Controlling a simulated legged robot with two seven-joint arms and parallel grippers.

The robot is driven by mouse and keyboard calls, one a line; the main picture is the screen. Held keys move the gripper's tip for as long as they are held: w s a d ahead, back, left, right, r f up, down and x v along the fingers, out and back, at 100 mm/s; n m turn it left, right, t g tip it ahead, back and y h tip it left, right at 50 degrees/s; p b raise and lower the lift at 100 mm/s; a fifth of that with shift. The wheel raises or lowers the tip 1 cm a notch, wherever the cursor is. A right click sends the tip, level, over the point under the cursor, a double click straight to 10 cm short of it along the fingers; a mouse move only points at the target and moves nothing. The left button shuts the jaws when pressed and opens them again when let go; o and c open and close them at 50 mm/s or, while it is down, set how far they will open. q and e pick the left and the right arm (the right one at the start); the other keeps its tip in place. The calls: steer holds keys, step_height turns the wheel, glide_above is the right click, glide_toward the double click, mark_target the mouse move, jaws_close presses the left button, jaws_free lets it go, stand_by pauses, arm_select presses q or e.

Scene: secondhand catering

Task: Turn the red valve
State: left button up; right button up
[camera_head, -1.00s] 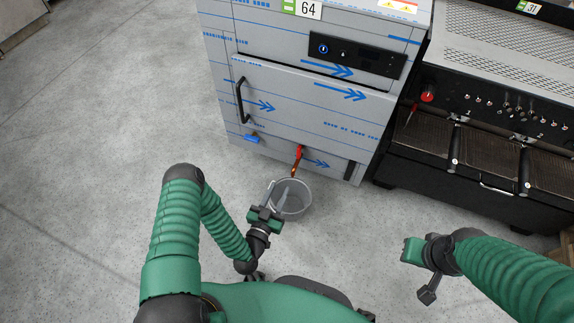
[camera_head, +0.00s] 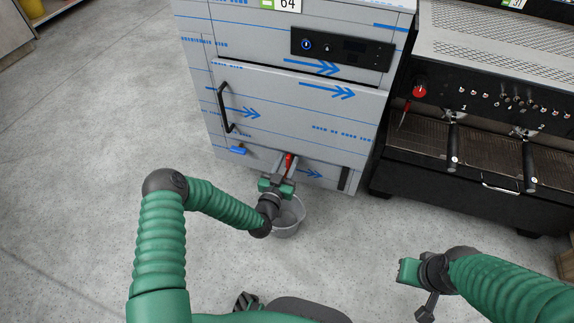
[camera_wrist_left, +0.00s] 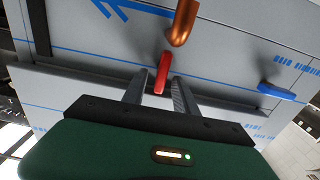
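The red valve (camera_head: 289,160) is a small lever low on the front of the wrapped steel cabinet (camera_head: 290,130). In the left wrist view the red valve (camera_wrist_left: 162,73) sits beside a copper spout (camera_wrist_left: 184,22). My left gripper (camera_head: 284,165) is at the valve, its two fingers apart with the lever between their tips. Gaps show on both sides of the lever, so I see no grip on it. My right gripper (camera_head: 408,271) is far from the valve, at the lower right; its fingers are not clear.
A grey bucket (camera_head: 290,222) stands on the floor under the valve, partly hidden by my left gripper. A blue handle (camera_head: 238,150) is left of the valve on the cabinet. A black coffee machine (camera_head: 480,165) stands to the right. The floor at left is clear.

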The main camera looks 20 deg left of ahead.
arm_select(q)
jaws_close()
stand_by(0.4)
steer(key=shift+d+r+m+p, duration=0.15)
steer(key=shift+m+p, duration=0.65)
steer(key=shift+p, duration=0.2)
steer(key=shift+s+d+m+p, duration=0.1)
steer(key=shift+m+p, duration=0.65)
steer(key=shift+m, duration=0.05)
steer(key=shift+d+f+m+p, duration=0.3)
steer(key=shift+m+p, duration=0.55)
steer(key=shift+m, duration=1.6)
steer(key=shift+d+f+m+p, duration=0.1)
steer(key=shift+f+m+p, duration=0.55)
steer(key=shift+m, duration=1.85)
steer(key=shift+d+f+m+p, duration=0.15)
steer(key=shift+m+p, duration=0.9)
steer(key=shift+m, duration=1.4)
steer(key=shift+s, duration=0.1)
